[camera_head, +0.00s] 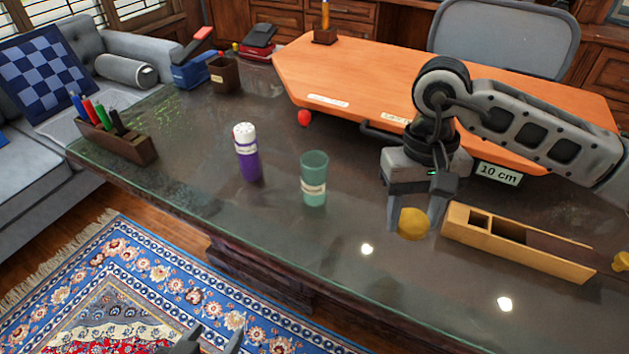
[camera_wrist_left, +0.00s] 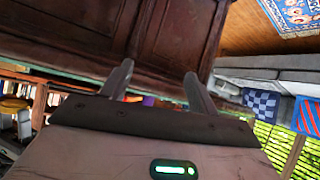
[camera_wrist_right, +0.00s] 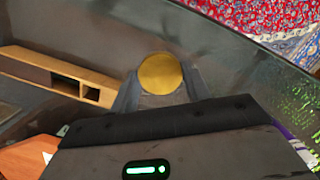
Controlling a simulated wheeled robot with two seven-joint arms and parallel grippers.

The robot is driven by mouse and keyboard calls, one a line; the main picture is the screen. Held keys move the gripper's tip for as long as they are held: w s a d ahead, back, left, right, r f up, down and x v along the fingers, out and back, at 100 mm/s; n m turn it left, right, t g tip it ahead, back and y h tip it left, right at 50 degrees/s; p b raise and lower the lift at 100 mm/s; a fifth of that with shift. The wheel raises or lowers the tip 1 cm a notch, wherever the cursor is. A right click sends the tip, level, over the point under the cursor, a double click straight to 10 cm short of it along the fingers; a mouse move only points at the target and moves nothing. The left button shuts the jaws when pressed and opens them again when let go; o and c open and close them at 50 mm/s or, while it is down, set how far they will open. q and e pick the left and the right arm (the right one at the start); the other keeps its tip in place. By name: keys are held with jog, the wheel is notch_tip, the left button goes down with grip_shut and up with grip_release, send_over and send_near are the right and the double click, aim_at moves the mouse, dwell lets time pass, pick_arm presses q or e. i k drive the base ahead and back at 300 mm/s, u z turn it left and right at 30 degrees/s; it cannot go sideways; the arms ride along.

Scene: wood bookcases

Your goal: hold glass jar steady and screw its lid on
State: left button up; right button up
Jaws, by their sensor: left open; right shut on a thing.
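The green glass jar (camera_head: 314,178) stands upright on the dark glass-topped desk, with a pale label on its side. No lid is on it. My right gripper (camera_head: 411,222) is shut on a round yellow lid (camera_head: 413,224), right of the jar and apart from it. The lid shows between the fingers in the right wrist view (camera_wrist_right: 160,74). My left gripper (camera_head: 212,343) is only partly in view at the bottom edge, below the desk's front edge, open and empty. Its open fingers (camera_wrist_left: 158,82) face dark wood panels in the left wrist view.
A purple bottle with a white cap (camera_head: 246,152) stands left of the jar. A wooden box (camera_head: 515,240) lies right of my right gripper. A pen holder (camera_head: 118,142) is at the left, an orange board (camera_head: 400,85) behind. The desk in front of the jar is clear.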

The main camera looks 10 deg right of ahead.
aim_at(313, 163)
jog(key=k, duration=1.15)
jog(key=z, duration=0.6)
jog(key=i, duration=0.85)
jog(key=z, duration=0.4)
